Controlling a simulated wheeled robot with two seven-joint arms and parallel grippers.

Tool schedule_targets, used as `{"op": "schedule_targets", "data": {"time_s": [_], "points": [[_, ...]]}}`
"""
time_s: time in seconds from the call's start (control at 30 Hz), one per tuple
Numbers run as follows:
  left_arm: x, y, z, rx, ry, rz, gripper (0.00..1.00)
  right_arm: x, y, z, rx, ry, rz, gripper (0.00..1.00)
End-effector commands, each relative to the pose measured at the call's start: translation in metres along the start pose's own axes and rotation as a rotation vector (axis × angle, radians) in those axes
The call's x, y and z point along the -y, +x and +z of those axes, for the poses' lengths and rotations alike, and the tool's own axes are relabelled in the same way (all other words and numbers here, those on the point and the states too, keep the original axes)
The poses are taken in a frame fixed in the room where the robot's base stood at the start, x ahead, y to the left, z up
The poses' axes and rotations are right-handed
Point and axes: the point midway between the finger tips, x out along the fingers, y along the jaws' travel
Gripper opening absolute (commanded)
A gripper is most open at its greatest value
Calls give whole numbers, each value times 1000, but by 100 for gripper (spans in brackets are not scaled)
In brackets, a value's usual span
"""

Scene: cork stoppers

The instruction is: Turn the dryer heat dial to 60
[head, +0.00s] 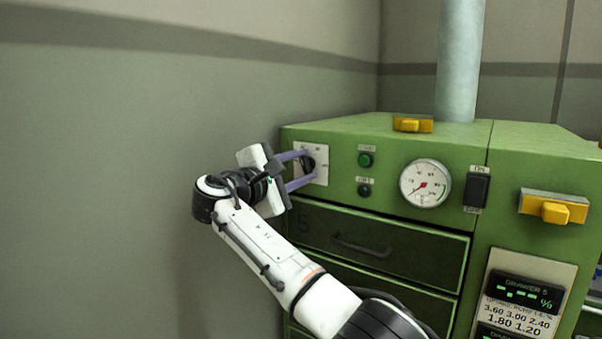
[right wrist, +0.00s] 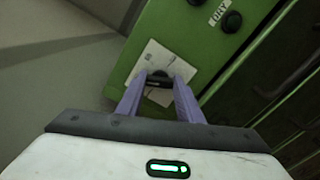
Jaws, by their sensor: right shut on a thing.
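The heat dial is a black knob (head: 307,164) on a white scale plate (head: 322,164) at the upper left of the green dryer's front (head: 390,145). My right gripper (head: 306,169) reaches the plate from the left, its two purple fingers either side of the knob. In the right wrist view the fingers (right wrist: 160,88) are shut on the black knob (right wrist: 159,77). The scale plate (right wrist: 150,62) shows behind them, tilted in that view. The fingers partly hide the knob, and its pointer and the scale numbers are too small to read. My left gripper is not in view.
Right of the dial are two push buttons (head: 365,160), a round gauge (head: 425,183) and a black switch (head: 477,187). Drawers with handles (head: 361,245) lie below. Yellow latches (head: 554,208) and a grey pipe (head: 459,60) are further right. A bare wall (head: 120,150) stands left.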

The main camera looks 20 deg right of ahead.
Motion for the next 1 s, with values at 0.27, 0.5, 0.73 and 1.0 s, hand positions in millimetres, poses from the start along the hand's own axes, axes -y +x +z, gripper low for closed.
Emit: {"op": "schedule_targets", "data": {"time_s": [0.27,0.5,0.73,1.0], "points": [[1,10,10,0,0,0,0,4,-1,-2,-2,261,-3,10],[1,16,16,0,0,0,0,4,-1,-2,-1,488,-4,10],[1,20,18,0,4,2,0,4,-1,-2,-1,707,-4,10],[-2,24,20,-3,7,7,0,4,-1,-3,-2,964,-5,10]]}}
